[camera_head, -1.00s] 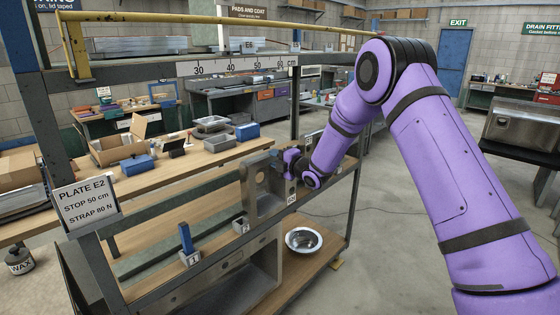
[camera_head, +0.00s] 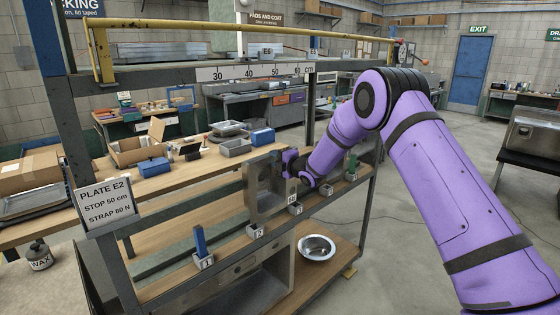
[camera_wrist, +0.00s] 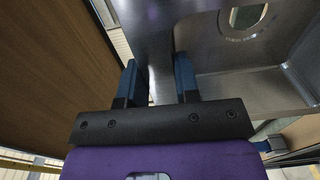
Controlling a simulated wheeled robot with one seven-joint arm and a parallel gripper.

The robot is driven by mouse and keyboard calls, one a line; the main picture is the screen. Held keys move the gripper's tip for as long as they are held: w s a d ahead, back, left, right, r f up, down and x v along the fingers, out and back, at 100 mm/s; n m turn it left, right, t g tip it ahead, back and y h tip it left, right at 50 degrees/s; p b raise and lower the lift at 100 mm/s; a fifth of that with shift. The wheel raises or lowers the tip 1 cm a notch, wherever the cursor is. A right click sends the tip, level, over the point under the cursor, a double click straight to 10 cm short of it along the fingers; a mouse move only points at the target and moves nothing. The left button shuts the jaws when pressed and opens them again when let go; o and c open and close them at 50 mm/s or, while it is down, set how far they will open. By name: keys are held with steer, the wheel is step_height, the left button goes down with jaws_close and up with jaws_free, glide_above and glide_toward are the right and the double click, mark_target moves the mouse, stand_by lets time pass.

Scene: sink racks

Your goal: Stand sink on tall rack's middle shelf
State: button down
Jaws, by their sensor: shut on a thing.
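The sink (camera_head: 262,205) is a steel basin standing on its edge, with its hollow face toward the left front. It is at the tall rack's (camera_head: 70,120) middle shelf (camera_head: 225,254), between the markers 2 (camera_head: 257,232) and 3 (camera_head: 297,208). I cannot tell whether its lower edge rests on the shelf. My gripper (camera_head: 286,160) is shut on its far right edge. In the wrist view, the blue fingers (camera_wrist: 157,82) straddle the sink's steel rim (camera_wrist: 148,40), and the drain hole (camera_wrist: 245,18) shows at upper right.
A blue upright post (camera_head: 200,240) stands at marker 1, left of the sink. A larger steel sink (camera_head: 240,275) and a round bowl (camera_head: 317,248) are on the lower shelf. The ruler rail (camera_head: 255,70) and yellow bar (camera_head: 250,38) run above. A wooden bench (camera_head: 195,165) is behind.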

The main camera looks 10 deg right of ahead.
steer(key=shift+x, duration=2)
steer(key=shift+w+f, duration=0.1)
steer(key=shift+f, duration=2.3)
steer(key=c, duration=0.8)
jaws_free()
steer(key=shift+f, duration=0.15)
steer(key=v, duration=1.1)
steer(key=shift+a, duration=0.1)
